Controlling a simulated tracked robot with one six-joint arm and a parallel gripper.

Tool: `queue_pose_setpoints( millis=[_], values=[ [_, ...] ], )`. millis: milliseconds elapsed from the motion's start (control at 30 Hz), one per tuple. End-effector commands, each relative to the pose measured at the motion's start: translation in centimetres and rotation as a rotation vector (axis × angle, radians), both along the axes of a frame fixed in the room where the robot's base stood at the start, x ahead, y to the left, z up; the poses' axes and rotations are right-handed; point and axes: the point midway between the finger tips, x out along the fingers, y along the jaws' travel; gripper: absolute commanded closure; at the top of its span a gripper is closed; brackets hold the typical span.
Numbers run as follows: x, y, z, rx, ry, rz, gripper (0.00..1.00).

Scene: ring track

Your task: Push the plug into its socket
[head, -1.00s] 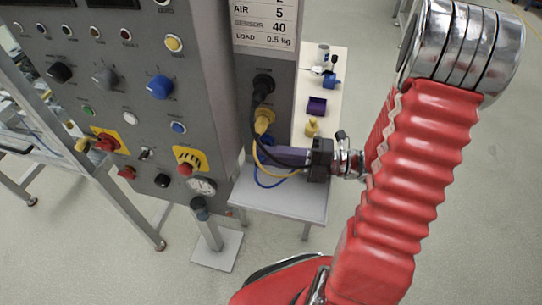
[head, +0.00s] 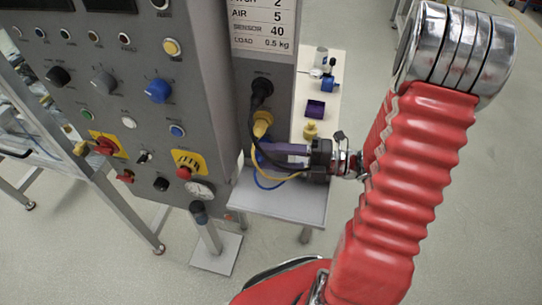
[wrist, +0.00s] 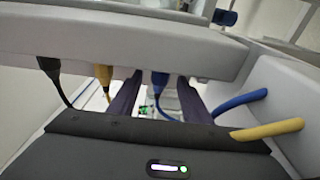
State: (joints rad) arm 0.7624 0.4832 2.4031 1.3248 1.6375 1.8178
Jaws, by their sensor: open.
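My gripper (head: 268,152) is at the side panel of the grey cabinet, its purple fingers pointing left toward it. In the wrist view the two fingers are apart, with a blue plug (wrist: 160,80) between them and a gap on each side. The blue plug's cable hangs down from it. A yellow plug (head: 262,120) sits just above my fingers in the head view, and a black plug (head: 262,86) above that. The wrist view also shows the black plug (wrist: 50,66) and yellow plug (wrist: 105,72) at left. The blue plug's socket and seating are hidden.
Blue (wrist: 240,101) and yellow (wrist: 268,130) cables loop close across my gripper. A light shelf (head: 280,203) lies below it. A narrow table behind holds a purple block (head: 315,109), a yellow piece (head: 310,131) and small items. Open floor lies right.

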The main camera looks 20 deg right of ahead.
Motion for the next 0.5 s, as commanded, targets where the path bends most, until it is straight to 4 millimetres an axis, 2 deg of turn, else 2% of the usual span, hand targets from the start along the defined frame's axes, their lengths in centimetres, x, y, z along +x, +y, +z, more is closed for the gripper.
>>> queue_pose_setpoints(
  millis=[267, 500],
  values=[
    [-0.1, -0.2, 0.0, 0.000, 0.000, 0.000, 0.56],
    [-0.9, -1.8, 0.0, 0.000, 0.000, -0.003, 0.56]
  ],
)
